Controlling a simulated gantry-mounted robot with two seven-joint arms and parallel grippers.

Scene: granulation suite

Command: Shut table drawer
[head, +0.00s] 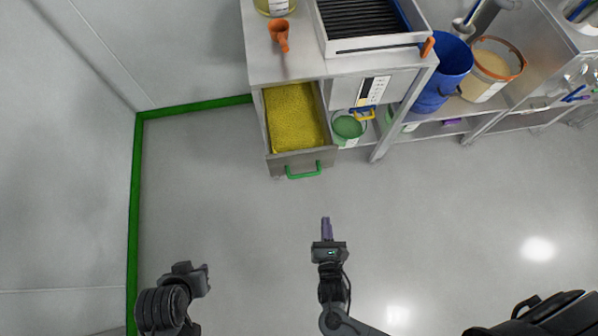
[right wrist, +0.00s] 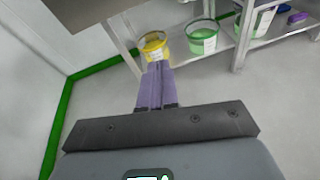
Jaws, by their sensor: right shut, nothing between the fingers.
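The table drawer (head: 275,163) is pulled out from the steel table (head: 262,68) at the back, and its inside is yellow. A green handle (head: 303,172) is on its front. My right gripper (head: 326,228) is in front of the drawer, a little to the right of the handle and apart from it. Its purple fingers are shut with nothing between them; they also show in the right wrist view (right wrist: 157,87). My left arm shows at the lower left, but its gripper fingers are not visible.
An orange scoop (head: 280,36) and a white tray (head: 372,43) are on the tabletop. A green bucket (head: 348,128) stands on the lower shelf right of the drawer. A blue bin (head: 440,75) stands farther right. The floor before the drawer is clear.

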